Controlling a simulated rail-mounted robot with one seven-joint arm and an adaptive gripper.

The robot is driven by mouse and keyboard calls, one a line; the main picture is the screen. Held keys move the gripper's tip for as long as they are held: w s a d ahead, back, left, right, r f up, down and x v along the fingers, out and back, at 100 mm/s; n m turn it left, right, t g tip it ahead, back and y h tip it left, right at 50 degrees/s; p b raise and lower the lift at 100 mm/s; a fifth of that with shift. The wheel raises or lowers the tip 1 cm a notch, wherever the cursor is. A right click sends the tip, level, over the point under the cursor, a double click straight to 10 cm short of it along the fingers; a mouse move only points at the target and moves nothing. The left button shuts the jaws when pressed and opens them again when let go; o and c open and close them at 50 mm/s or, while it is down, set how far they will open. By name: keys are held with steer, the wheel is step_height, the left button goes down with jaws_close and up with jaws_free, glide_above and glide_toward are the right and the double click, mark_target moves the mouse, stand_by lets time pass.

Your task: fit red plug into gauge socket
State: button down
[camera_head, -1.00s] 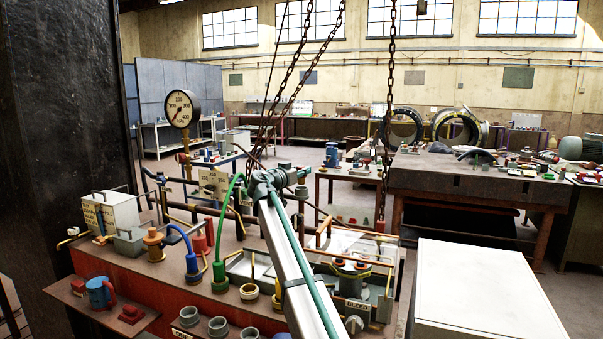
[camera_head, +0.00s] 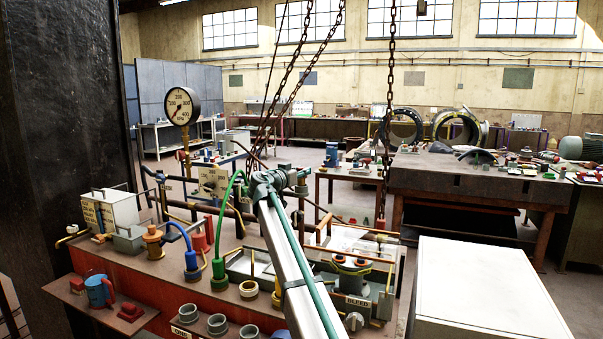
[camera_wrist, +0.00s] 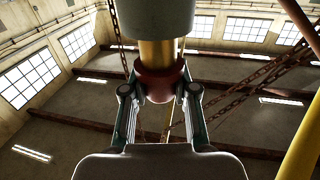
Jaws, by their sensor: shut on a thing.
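My gripper (camera_wrist: 158,94) is shut on a dark red rounded piece, the red plug (camera_wrist: 158,85), in the wrist view. A brass-coloured stem (camera_wrist: 158,52) and a wide grey-green cylinder (camera_wrist: 158,17) stand in line beyond the plug. I cannot tell whether the plug and stem are joined or only touch. In the head view my arm's end is above the bench, and its fingers and the plug cannot be made out there. A round dial gauge (camera_head: 181,106) stands on a brass post at the left. I cannot pick out its socket for certain.
The red-sided bench (camera_head: 140,275) is crowded with fittings. A green hose (camera_head: 222,215) and a blue hose (camera_head: 183,238) arch over it near my arm. Chains (camera_head: 290,90) hang behind my wrist. A white box (camera_head: 480,285) is at the right.

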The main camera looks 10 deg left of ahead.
steer(key=shift+f+b, duration=1.2)
steer(key=c, duration=0.8)
jaws_free()
steer(key=shift+r, duration=0.1)
steer(key=v, duration=1.2)
